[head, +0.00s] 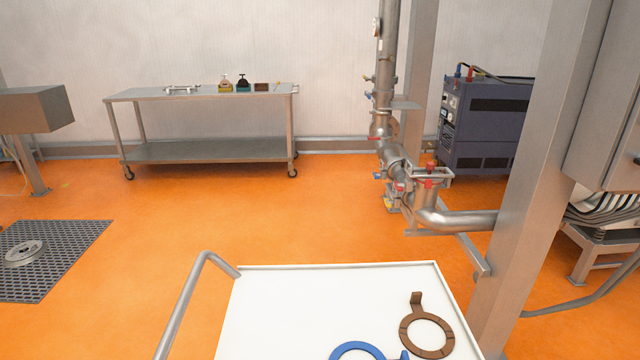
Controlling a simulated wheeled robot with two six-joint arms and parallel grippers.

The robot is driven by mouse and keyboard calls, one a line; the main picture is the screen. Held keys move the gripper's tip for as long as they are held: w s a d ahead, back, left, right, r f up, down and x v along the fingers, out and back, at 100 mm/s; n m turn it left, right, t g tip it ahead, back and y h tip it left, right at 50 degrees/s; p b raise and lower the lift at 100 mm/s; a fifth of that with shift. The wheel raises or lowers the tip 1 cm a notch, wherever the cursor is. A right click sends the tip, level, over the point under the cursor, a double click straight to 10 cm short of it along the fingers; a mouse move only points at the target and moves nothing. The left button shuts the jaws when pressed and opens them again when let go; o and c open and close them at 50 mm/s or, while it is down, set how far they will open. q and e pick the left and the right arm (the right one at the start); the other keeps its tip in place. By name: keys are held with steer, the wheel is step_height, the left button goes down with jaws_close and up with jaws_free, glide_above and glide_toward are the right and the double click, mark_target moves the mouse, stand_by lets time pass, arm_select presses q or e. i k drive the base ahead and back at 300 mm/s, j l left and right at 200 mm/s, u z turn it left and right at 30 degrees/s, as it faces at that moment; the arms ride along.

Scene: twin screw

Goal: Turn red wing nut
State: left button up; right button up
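Small red parts show on the steel pipework in the head view, right of centre. The largest is a red fitting (430,172) standing on top of a flanged steel housing (426,193). A smaller red part (399,187) sits on the left side of the pipe, and another lies higher up. They are too small for me to tell which is the red wing nut or whether it has wings. Neither of my grippers is in view, and no arm shows near the pipes.
A white-topped cart (300,310) with a tubular handle (185,300) stands in front, bearing a brown ring tool (444,336) and a blue ring tool (340,351). A steel post (528,160) stands right of the pipes. Orange floor (230,215) is open at left.

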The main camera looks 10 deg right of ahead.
mark_target(400, 187)
steer(key=j+u, duration=0.35)
steer(key=j, duration=0.15)
steer(key=i+j+u, duration=0.1)
steer(key=j+u, duration=0.3)
steer(key=i+j+u, duration=0.2)
steer(key=j+u, duration=0.15)
steer(key=j, duration=0.15)
steer(key=i+j+z, duration=0.2)
steer(key=i+j, duration=0.2)
steer(key=i, duration=0.2)
steer(key=i+j+z, duration=0.2)
steer(key=i+j, duration=0.3)
steer(key=i+l+z, duration=0.2)
steer(key=i+z, duration=0.15)
steer(key=i, duration=0.2)
steer(key=i+z, duration=0.4)
steer(key=i, duration=0.15)
steer(key=i+j+z, duration=0.15)
steer(key=i+z, duration=0.2)
steer(key=i, duration=0.2)
steer(key=i+z, duration=0.4)
steer(key=i, duration=0.15)
steer(key=i+j+z, duration=0.15)
steer(key=i+z, duration=0.2)
steer(key=i, duration=0.2)
steer(key=i+j+z, duration=0.4)
steer(key=i+l, duration=0.1)
steer(key=i, duration=0.05)
